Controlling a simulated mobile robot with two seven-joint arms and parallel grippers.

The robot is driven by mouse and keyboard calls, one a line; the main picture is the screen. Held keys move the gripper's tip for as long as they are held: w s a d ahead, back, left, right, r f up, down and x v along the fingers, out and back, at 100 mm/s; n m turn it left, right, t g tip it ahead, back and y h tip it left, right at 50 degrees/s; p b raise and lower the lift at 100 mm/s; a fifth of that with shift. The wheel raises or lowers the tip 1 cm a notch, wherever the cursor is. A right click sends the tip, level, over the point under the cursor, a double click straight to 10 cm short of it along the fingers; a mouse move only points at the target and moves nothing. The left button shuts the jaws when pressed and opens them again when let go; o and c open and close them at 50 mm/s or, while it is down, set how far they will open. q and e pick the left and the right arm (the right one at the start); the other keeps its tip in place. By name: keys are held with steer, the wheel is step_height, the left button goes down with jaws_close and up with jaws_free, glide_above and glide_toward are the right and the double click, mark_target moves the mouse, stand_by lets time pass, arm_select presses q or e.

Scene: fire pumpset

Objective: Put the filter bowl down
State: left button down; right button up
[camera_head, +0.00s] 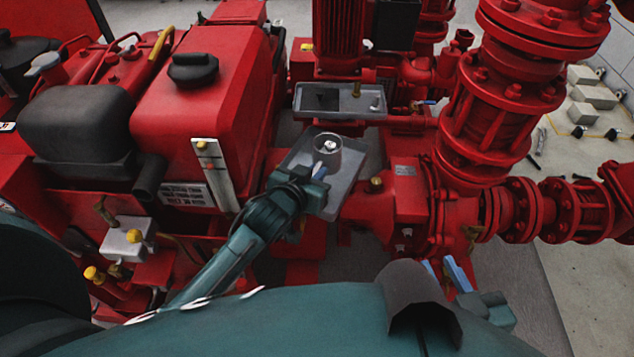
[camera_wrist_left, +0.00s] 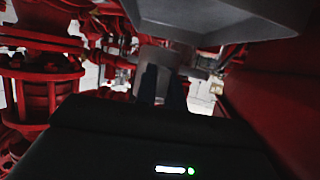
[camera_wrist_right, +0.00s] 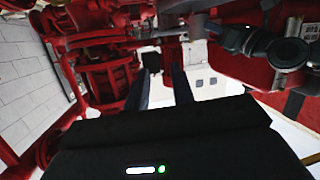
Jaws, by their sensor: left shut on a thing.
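The filter bowl (camera_head: 328,150) is a small clear grey cup with a bright metal piece visible inside it. My left gripper (camera_head: 319,171) is shut on the bowl's near side and holds it upright over a grey tray (camera_head: 347,196). I cannot tell whether the bowl's base touches the tray. In the left wrist view the grey bowl (camera_wrist_left: 157,56) shows just beyond the dark fingers. My right gripper (camera_head: 452,274) is low at the right, apart from the bowl; in the right wrist view its fingers (camera_wrist_right: 160,88) are apart with nothing between them.
A second grey tray (camera_head: 340,99) with small parts stands behind the bowl. The red engine housing (camera_head: 195,95) rises at the left, and red pump flanges and pipes (camera_head: 500,95) stand close at the right. Bare tray surface shows right of the bowl.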

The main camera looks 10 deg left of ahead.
arm_select(q)
step_height(320, 180, down, 4)
steer(key=shift+r+b, duration=0.2)
steer(key=shift+b, duration=0.3)
step_height(320, 180, down, 3)
steer(key=shift+f+b, duration=0.15)
steer(key=shift+b, duration=0.6)
arm_select(e)
steer(key=shift+w+a+r+n+t+y, duration=0.1)
steer(key=shift+w+a+n+t+y, duration=0.15)
steer(key=shift+t, duration=0.35)
steer(key=shift+w+a+r+n+t+y, duration=0.15)
steer(key=shift+n+t+y, duration=0.15)
steer(key=shift+t, duration=0.3)
arm_select(q)
steer(key=shift+f, duration=0.2)
steer(key=c, duration=1.5)
jaws_free()
